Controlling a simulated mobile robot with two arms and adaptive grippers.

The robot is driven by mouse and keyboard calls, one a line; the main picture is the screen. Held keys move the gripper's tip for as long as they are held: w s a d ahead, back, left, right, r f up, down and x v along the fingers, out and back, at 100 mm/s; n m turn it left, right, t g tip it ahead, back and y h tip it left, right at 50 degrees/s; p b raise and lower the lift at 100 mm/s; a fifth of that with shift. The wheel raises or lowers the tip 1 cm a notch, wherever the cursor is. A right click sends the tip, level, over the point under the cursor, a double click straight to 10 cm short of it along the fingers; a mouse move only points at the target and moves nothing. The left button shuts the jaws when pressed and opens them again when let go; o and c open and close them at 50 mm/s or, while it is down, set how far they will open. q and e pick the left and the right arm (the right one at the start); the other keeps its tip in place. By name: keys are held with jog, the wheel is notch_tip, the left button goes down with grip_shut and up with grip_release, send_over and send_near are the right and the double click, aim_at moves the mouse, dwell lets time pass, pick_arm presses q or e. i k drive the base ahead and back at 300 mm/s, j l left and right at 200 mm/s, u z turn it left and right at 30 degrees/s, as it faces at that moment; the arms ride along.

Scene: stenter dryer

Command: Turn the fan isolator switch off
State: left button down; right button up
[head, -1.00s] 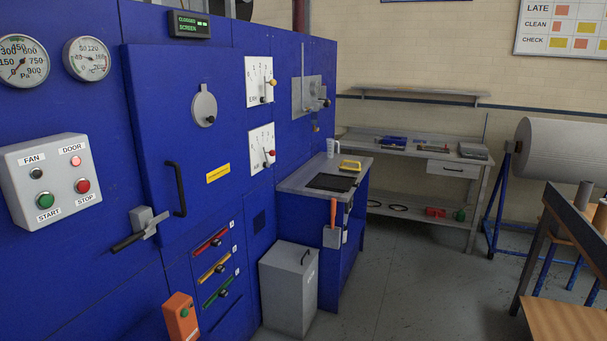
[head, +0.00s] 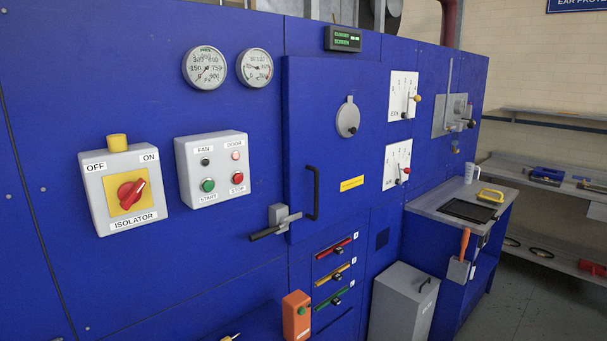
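The isolator switch is a grey box (head: 126,190) on the blue machine front at the left of the head view, labelled OFF at its upper left, ON at its upper right and ISOLATOR below. Its red rotary knob (head: 131,194) sits on a yellow plate (head: 112,208) and is tilted toward the upper right, on the ON side. A yellow cylinder (head: 117,142) stands on top of the box. Neither of my grippers is in view.
Right of the isolator is a control box (head: 212,169) with FAN and DOOR lamps and START and STOP buttons. A dark latch lever (head: 268,231) sticks out below it. An orange box (head: 297,315) stands low in front. The panel around the isolator is clear.

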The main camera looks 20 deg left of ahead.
aim_at(129, 193)
jog(key=u, duration=1.7)
